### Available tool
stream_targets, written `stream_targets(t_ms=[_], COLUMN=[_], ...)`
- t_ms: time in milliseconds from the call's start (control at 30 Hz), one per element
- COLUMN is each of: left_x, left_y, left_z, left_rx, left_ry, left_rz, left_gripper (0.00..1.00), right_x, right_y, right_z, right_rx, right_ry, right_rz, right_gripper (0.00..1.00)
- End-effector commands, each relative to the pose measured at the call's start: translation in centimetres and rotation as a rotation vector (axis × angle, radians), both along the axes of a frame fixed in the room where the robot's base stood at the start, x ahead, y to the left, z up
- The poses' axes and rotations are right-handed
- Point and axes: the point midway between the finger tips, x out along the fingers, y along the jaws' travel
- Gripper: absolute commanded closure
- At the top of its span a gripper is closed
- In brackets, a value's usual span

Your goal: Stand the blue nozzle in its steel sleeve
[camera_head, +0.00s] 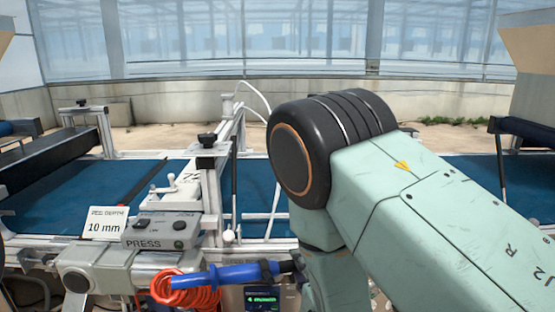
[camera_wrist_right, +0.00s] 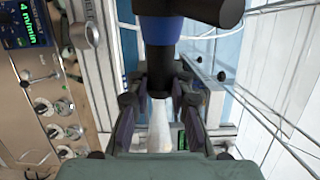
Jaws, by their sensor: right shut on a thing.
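The blue nozzle (camera_head: 215,275) lies roughly level at the bottom centre of the head view, pointing left, with a dark collar at its right end. My right gripper (camera_wrist_right: 158,95) is shut on its dark part. In the right wrist view the nozzle's blue band (camera_wrist_right: 160,30) shows beyond the fingers. In the head view my right arm hides most of this gripper. I cannot clearly pick out the steel sleeve; a round steel piece (camera_wrist_right: 84,36) at upper left in the wrist view may be it. My left gripper is not in view.
A red coiled hose (camera_head: 188,292) hangs behind the nozzle. The press unit (camera_head: 160,230) and a "10 mm" card (camera_head: 104,223) stand at left. A green-lit display (camera_head: 262,299) is below. A panel with several knobs (camera_wrist_right: 35,125) and the blue belt (camera_head: 60,200) are near.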

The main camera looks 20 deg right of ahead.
Motion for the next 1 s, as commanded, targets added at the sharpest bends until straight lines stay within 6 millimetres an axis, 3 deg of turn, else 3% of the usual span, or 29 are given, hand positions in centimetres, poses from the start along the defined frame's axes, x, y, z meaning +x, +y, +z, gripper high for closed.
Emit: stream_targets(t_ms=[33,100,300,500,700,1000], left_x=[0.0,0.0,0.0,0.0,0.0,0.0], left_y=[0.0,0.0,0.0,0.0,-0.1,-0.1], left_z=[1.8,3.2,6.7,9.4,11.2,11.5], left_rx=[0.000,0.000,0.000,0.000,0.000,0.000], left_ry=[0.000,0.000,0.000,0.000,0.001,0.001], left_rz=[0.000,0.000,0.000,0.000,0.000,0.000], left_gripper=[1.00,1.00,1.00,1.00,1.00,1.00], right_x=[0.9,2.1,5.8,9.3,12.4,14.3], right_y=[0.0,0.0,-0.2,-0.3,-0.3,0.1], right_z=[2.5,4.3,9.3,13.2,15.5,15.0], right_rx=[-0.057,-0.150,-0.472,-0.822,-1.182,-1.562], right_ry=[-0.007,-0.003,0.002,0.001,-0.004,-0.018], right_rz=[0.000,0.003,0.014,0.030,0.044,0.057], right_gripper=[1.00,1.00,1.00,1.00,1.00,1.00])
